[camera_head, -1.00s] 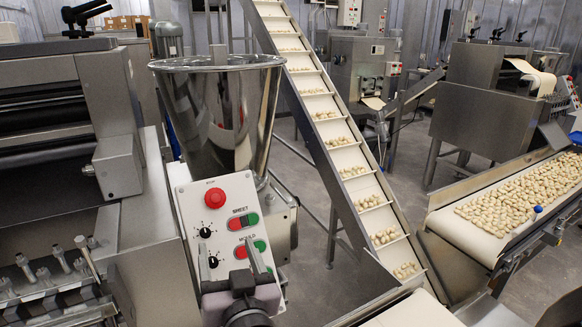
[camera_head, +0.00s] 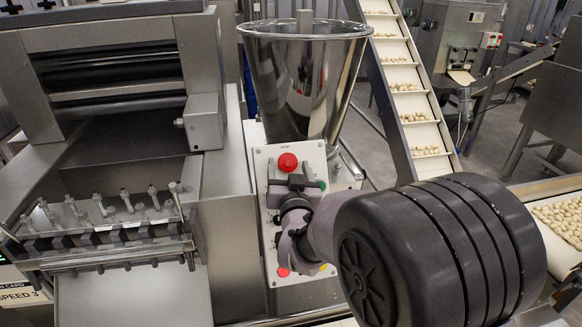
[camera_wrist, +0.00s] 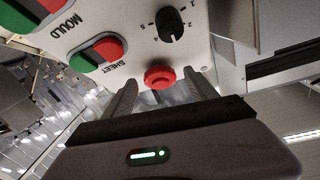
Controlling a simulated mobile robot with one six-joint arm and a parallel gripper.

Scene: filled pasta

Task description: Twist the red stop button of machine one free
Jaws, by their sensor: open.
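The red stop button (camera_head: 288,162) stands out near the top of the white control panel (camera_head: 262,166) under the steel hopper. It also shows in the wrist view (camera_wrist: 159,77), between and just beyond the two fingertips. My gripper (camera_head: 293,180) is in front of the panel, its fingers pointing up at the button. In the wrist view the gripper (camera_wrist: 160,92) is open, one finger on each side of the button with space between. I cannot tell whether the fingertips reach past the button's edge. My arm hides much of the lower panel.
A black selector knob (camera_wrist: 172,25) and the red-green SHEET switch (camera_wrist: 98,53) sit close to the button. The steel hopper (camera_head: 305,80) rises just behind the panel. An inclined conveyor (camera_head: 415,100) with pasta runs to the right, and a roller machine (camera_head: 120,80) stands at left.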

